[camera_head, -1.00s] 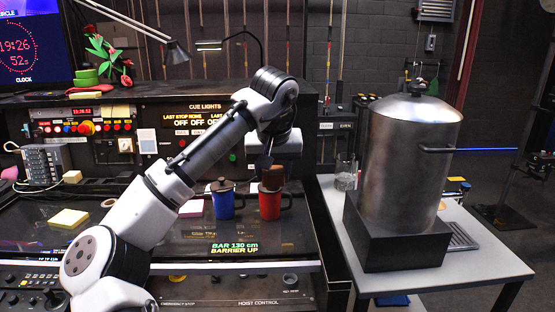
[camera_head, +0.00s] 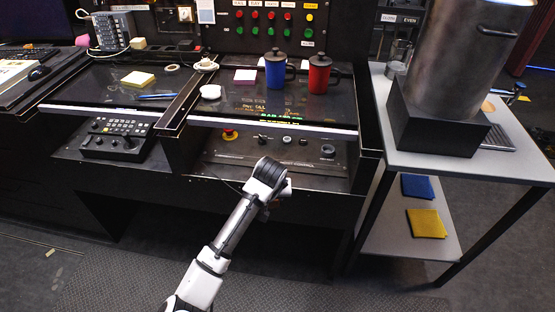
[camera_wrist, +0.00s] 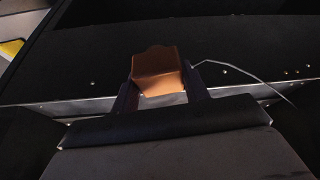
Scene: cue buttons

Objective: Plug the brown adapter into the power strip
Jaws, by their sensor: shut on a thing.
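The brown adapter (camera_wrist: 158,77) shows orange-brown in the wrist view, between the two dark fingers of my gripper (camera_wrist: 160,88). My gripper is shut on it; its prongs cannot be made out. In the head view the end of my arm is low, in front of the console's front edge; the fingers and the adapter are hidden there. A grey block with several outlets, which looks like the power strip (camera_head: 114,31), stands at the back left of the console with a white cable. My gripper is well apart from it, to the right and nearer.
A blue mug (camera_head: 276,70) and a red mug (camera_head: 319,74) stand on the console's right part. A yellow note pad (camera_head: 138,78) and a pen (camera_head: 157,96) lie at left. A side table (camera_head: 420,158) with a metal urn (camera_head: 460,55) stands right. Open floor lies in front.

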